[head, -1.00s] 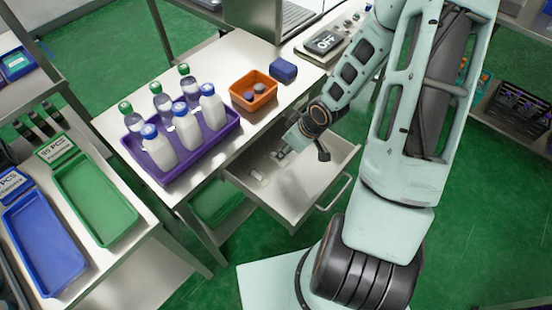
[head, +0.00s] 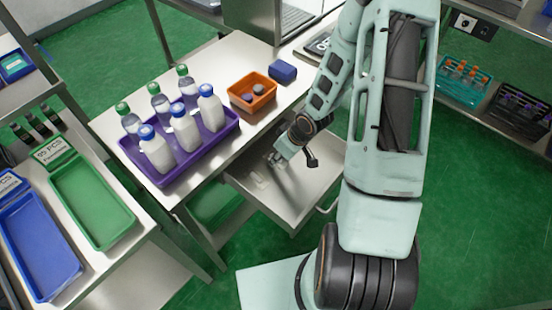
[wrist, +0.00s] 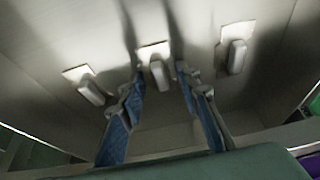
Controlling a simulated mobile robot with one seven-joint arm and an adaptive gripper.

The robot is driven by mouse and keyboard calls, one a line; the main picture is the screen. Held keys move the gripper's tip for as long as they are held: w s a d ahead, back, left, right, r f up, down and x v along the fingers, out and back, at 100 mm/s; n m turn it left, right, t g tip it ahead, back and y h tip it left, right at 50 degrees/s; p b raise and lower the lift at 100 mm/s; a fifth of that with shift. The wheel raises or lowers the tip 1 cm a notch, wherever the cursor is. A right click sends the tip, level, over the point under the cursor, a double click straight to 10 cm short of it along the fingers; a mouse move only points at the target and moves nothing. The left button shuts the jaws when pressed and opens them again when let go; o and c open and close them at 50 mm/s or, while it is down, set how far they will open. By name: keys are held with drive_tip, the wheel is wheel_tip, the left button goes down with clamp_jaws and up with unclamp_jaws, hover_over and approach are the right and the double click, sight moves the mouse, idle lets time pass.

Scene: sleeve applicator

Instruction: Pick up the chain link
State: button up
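The chain link cannot be named for sure. In the wrist view, three small pale pieces stand in the open drawer (head: 306,192), each with a lighter square patch behind it: a left piece (wrist: 90,91), a middle piece (wrist: 159,73) and a right piece (wrist: 237,57). My gripper (wrist: 160,84) is open, with its two blue-padded fingers on either side of the middle piece, and nothing is visibly clamped. In the head view my gripper (head: 277,161) is low inside the drawer. One pale piece (head: 258,180) shows to its left there; the others are hidden or too small to tell.
The drawer walls and handle (head: 326,206) surround the gripper closely. On the table above stand a purple tray (head: 215,146) with several bottles, an orange bin (head: 243,104) and a blue box (head: 283,70). Green (head: 98,205) and blue trays (head: 45,245) lie at left.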

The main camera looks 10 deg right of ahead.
clamp_jaws()
idle(0.5)
